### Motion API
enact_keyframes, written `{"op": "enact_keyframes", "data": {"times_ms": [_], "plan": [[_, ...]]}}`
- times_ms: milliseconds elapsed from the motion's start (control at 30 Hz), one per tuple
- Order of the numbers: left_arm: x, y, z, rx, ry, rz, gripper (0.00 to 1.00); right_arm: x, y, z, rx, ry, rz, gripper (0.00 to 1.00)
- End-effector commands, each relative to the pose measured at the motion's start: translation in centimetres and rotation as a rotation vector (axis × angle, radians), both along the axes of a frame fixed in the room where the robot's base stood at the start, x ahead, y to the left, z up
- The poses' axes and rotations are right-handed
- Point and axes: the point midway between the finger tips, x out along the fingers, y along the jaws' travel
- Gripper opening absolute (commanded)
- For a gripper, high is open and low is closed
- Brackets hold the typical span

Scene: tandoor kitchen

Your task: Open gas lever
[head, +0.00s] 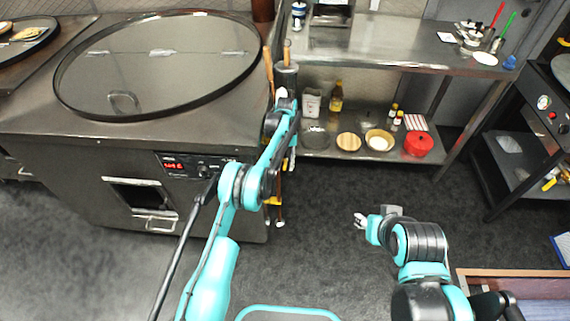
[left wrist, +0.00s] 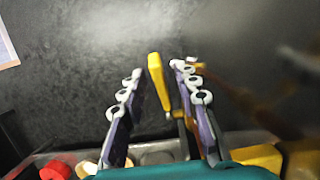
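A yellow lever handle (left wrist: 156,74), likely the gas lever, stands between the two fingers of my left gripper (left wrist: 158,72) in the left wrist view. The fingers are spread, with a gap visible on each side of the handle; contact is not seen. In the head view my left gripper (head: 281,105) is beside the right side of the tandoor counter, and the lever cannot be made out clearly there. Small yellow parts (head: 273,200) show low beside the counter. My right gripper (head: 361,220) hangs over the open floor with nothing seen in it; its finger opening is too small to judge.
The tandoor counter (head: 60,110) with a round lid (head: 160,65) fills the left. A steel shelf table (head: 380,45) stands at the back, with a red pot (head: 418,143) and bottles on its lower shelf. A dark rack (head: 510,165) stands right. The middle floor is clear.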

Motion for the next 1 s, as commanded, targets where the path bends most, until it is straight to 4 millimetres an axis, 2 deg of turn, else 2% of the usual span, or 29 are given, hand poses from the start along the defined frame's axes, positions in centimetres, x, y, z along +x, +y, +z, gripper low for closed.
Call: {"op": "enact_keyframes", "data": {"times_ms": [133, 367, 500, 667, 900, 967, 1000], "plan": [[0.2, 0.0, 0.9, 0.000, 0.000, 0.000, 0.31, 0.0, 0.0, 0.0, 0.000, 0.000, 0.000, 0.40], [1.3, 0.0, 4.9, 0.000, 0.000, 0.000, 0.31, 0.0, 0.0, 0.0, 0.000, 0.000, 0.000, 0.40], [1.7, 0.0, 6.4, 0.000, 0.000, 0.000, 0.31, 0.0, 0.0, 0.0, 0.000, 0.000, 0.000, 0.40], [1.8, 0.0, 7.2, 0.000, 0.000, 0.000, 0.31, 0.0, 0.0, 0.0, 0.000, 0.000, 0.000, 0.40], [1.9, 0.0, 7.2, 0.000, 0.000, 0.000, 0.31, 0.0, 0.0, 0.0, 0.000, 0.000, 0.000, 0.40], [1.9, 0.0, 7.2, 0.000, 0.000, 0.000, 0.18, 0.0, 0.0, 0.0, 0.000, 0.000, 0.000, 0.40], [1.8, 0.0, 7.3, 0.000, 0.000, 0.000, 0.07, 0.0, 0.0, 0.0, 0.000, 0.000, 0.000, 0.40]]}}
